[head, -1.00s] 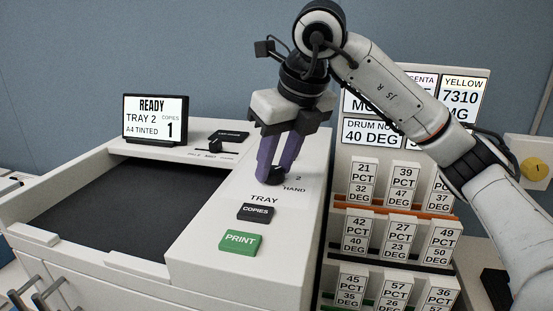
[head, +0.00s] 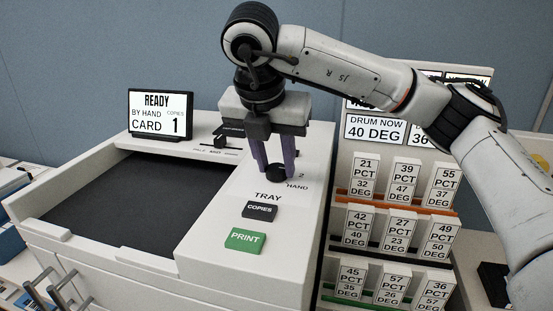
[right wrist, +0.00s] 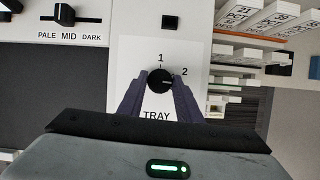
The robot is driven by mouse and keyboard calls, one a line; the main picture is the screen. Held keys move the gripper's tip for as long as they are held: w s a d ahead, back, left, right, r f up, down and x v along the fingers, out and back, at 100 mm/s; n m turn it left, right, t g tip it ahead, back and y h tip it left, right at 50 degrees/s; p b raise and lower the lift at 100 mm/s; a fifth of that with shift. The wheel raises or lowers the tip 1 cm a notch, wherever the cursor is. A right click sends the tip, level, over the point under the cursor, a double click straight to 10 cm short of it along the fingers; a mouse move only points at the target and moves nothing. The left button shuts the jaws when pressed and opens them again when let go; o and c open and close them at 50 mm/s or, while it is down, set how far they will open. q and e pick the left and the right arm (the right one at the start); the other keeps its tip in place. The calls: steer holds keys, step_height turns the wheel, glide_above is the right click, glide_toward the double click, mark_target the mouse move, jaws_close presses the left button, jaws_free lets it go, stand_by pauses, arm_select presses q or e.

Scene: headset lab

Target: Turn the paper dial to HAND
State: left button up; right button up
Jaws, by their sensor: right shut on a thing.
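The paper dial is a round black knob (head: 276,175) on the white machine top, above the word TRAY, with 2 and HAND printed to its right. In the right wrist view the knob (right wrist: 160,80) sits between my purple fingertips, with 1 above it and 2 to its upper right; the HAND label is hidden there. My right gripper (head: 275,169) points down and is shut on the knob. The small display (head: 161,114) reads READY, BY HAND, CARD, COPIES 1. My left gripper is not in view.
A black COPIES button (head: 260,210) and a green PRINT button (head: 245,239) lie in front of the dial. A PALE-MID-DARK slider (head: 220,143) is at the left. A rack of labelled white blocks (head: 405,230) stands close on the right.

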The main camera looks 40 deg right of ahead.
steer(key=m+g, duration=0.1)
steer(key=m, duration=0.4)
steer(key=shift+w+g+h, duration=0.15)
steer(key=shift+g+h, duration=0.25)
steer(key=shift+m, duration=0.3)
steer(key=o, duration=1)
steer(key=shift+a, duration=0.1)
steer(key=shift+o, duration=0.2)
steer(key=w+v, duration=0.1)
steer(key=v, duration=0.9)
steer(key=shift+s+r, duration=0.2)
steer(key=shift+s, duration=0.2)
